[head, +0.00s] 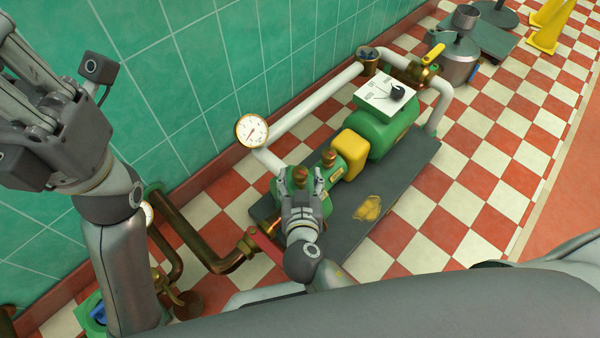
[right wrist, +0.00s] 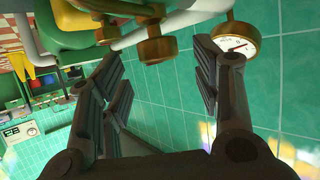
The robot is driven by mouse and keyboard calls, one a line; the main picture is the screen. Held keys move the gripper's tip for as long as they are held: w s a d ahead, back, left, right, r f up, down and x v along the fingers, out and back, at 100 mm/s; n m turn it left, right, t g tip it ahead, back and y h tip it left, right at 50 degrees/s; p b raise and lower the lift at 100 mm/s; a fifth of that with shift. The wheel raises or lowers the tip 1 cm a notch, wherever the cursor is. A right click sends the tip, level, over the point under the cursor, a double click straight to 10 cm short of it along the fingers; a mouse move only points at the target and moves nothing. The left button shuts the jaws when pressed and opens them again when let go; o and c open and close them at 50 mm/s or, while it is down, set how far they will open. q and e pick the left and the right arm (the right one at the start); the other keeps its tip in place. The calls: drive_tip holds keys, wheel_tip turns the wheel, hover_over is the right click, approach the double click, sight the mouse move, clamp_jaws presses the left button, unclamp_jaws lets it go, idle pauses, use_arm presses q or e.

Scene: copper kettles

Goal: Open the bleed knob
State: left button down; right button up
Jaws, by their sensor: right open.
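A green pump (head: 345,180) with a yellow coupling stands on a dark base plate. Two brass knobs rise from its top: a nearer one (head: 300,176) and a farther one (head: 329,158). I cannot tell which is the bleed knob. My right gripper (head: 302,187) is open and empty at the nearer knob. In the right wrist view, one brass knob (right wrist: 158,48) shows between and beyond the open fingers (right wrist: 160,75), apart from them; the other brass knob (right wrist: 108,34) is to its left. My left gripper (head: 35,110) is raised at the upper left, away from the pump.
A pressure gauge (head: 252,131) on the white pipe (head: 315,103) stands close to the pump's left. A green motor with a white control box (head: 386,97) is behind. The tiled wall runs along the left. Checkered floor (head: 465,190) is free at right.

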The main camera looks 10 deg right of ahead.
sight(300, 173)
drive_tip(key=shift+b+x, duration=0.55)
drive_tip(key=shift+x, duration=1.6)
drive_tip(key=shift+c, duration=0.3)
drive_tip(key=c, duration=1)
